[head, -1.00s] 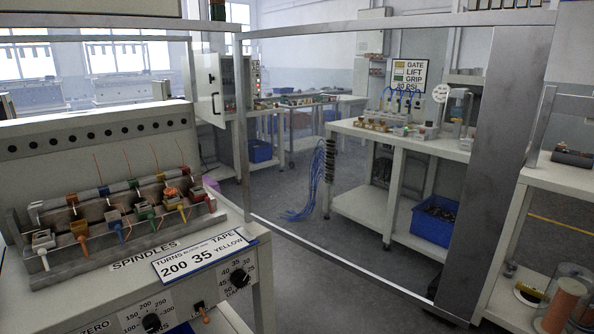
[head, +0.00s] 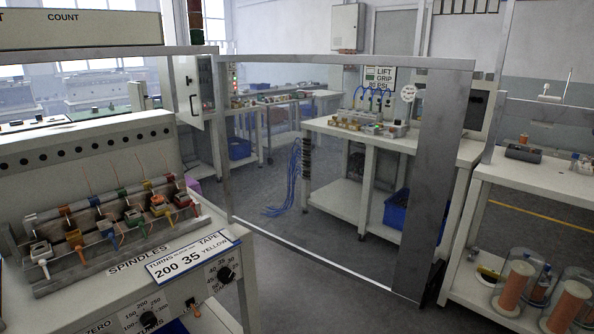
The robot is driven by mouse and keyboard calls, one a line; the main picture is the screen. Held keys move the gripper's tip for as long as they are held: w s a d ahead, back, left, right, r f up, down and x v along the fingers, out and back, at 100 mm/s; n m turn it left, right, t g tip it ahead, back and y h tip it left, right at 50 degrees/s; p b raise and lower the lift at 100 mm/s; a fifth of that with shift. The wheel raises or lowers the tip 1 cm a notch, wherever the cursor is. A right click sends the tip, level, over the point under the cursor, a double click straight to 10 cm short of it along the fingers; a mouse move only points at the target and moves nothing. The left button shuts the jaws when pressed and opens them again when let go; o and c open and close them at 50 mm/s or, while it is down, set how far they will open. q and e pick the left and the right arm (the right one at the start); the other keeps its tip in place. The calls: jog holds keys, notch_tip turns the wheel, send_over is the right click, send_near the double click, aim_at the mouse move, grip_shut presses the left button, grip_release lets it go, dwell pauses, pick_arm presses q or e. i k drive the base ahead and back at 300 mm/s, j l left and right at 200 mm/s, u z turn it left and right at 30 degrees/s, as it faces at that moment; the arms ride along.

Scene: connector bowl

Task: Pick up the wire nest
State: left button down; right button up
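Nothing in view is plainly a wire nest. A bundle of blue wires (head: 291,182) hangs at the left end of the far white bench (head: 372,138) and trails onto the floor, seen through a clear panel; I cannot tell whether it is the wire nest. Thin wires also rise from the colored parts on the spindle machine (head: 110,262) at the near left. Neither of my grippers is in view.
A metal-framed clear panel (head: 330,170) stands between me and the far bench. A blue bin (head: 397,210) sits under that bench. Copper wire spools (head: 514,285) stand on a white shelf unit at the right. Grey floor (head: 290,285) shows between the machine and the shelf unit.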

aim_at(156, 199)
jog(key=k, duration=0.7)
jog(key=k+u, duration=0.3)
jog(key=k+j+u, duration=0.1)
jog(key=k+u, duration=0.2)
jog(key=i+l+u, duration=0.15)
jog(key=u, duration=1.1)
jog(key=l, duration=4.3)
